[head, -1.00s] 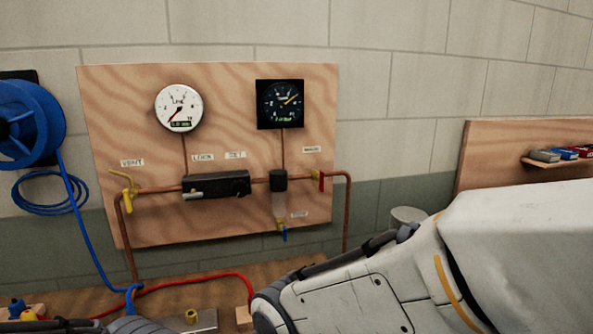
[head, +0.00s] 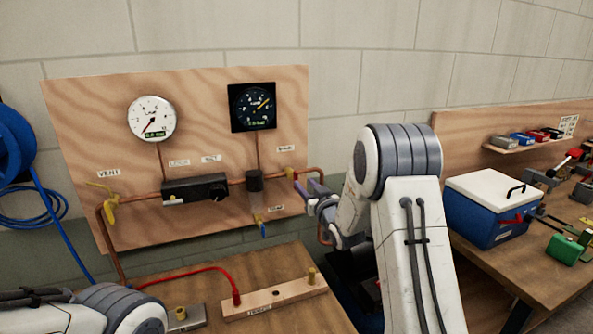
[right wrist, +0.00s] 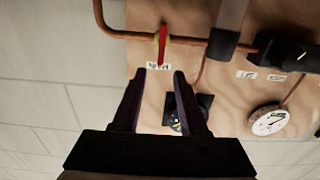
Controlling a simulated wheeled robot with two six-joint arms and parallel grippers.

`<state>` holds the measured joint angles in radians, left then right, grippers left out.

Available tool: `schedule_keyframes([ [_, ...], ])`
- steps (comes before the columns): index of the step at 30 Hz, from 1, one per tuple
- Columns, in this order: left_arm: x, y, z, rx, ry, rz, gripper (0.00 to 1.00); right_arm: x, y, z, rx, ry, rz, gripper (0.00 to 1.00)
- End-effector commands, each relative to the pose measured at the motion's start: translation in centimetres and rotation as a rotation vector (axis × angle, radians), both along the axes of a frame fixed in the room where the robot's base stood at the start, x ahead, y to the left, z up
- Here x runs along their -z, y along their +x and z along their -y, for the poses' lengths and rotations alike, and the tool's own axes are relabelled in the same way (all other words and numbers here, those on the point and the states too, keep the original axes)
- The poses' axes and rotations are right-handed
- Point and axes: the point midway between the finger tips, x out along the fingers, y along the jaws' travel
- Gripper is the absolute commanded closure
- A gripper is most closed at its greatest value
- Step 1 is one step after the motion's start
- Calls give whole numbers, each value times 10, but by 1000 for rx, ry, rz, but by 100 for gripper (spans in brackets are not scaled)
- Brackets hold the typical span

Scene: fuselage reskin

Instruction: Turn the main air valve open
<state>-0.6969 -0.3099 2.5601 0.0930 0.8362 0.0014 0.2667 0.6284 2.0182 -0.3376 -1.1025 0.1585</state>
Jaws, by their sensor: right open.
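The main air valve has a red lever (right wrist: 163,45) on the copper pipe at the panel's right side. In the right wrist view the lever stands across the pipe, beside a small white label (right wrist: 158,66).
The wooden panel (head: 75,125) carries a white gauge (head: 152,119), a black gauge (head: 252,107), a yellow vent valve (head: 110,205) and a black regulator block (head: 195,189). A red hose (head: 190,272) lies on the bench (head: 275,260). A blue box (head: 490,215) stands right.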

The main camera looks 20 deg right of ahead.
Motion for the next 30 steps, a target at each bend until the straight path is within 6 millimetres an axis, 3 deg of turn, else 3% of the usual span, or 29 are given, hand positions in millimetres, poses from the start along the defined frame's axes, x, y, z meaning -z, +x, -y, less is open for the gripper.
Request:
schedule_keyframes([
  [6, -24, 0, 0, -1, 0, 0, 50, -4, 42, -3, -2, 0, -2, 57],
  [12, -35, 0, 0, -1, 0, 0, 50, -2, 71, -4, -1, 0, -2, 57],
  [18, -39, 0, 0, 0, 0, 0, 50, -1, 83, -5, -2, 0, -2, 57],
  [26, -39, 0, 0, 0, 0, 0, 50, 0, 84, -5, -1, 0, -3, 57],
  [27, -39, 0, 0, 0, 0, 0, 50, 0, 84, -5, -1, 0, -3, 61],
  [30, -39, 0, 0, 0, 0, 0, 50, 0, 84, -5, -1, 0, -3, 100],
])
